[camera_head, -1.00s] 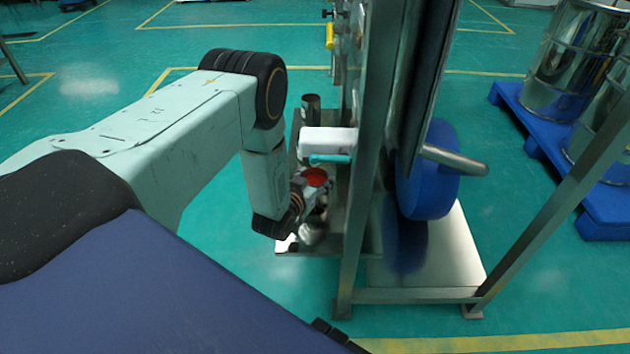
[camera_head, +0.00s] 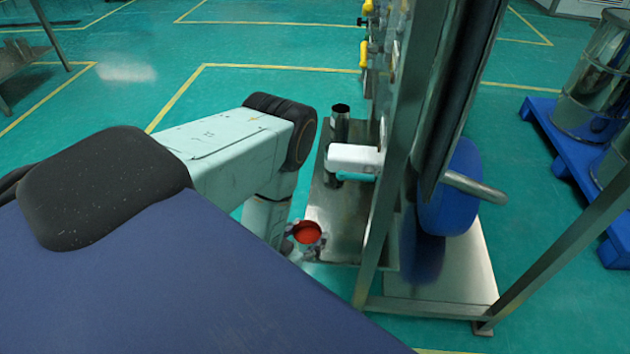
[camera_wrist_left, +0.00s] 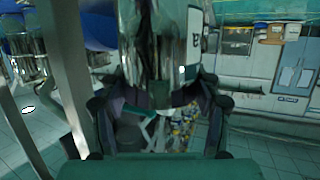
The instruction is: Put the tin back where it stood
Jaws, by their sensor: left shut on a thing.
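The tin (camera_head: 307,233), a small shiny metal can with red inside its open top, is near the front left edge of the metal plate (camera_head: 340,215). My left gripper (camera_head: 300,250) is shut on the tin, mostly hidden behind my forearm and the tin. In the left wrist view, the shiny tin (camera_wrist_left: 158,40) rises from between the fingers of the gripper (camera_wrist_left: 158,108). The tin looks upright. I cannot tell whether its base touches the plate. My right gripper is not in view.
A white spout with a teal edge (camera_head: 354,160) juts out over the plate. A dark metal cylinder (camera_head: 339,122) stands at the plate's back. A steel frame post (camera_head: 400,150) rises to the right, with a blue round part (camera_head: 447,190) behind it. Green floor lies to the left.

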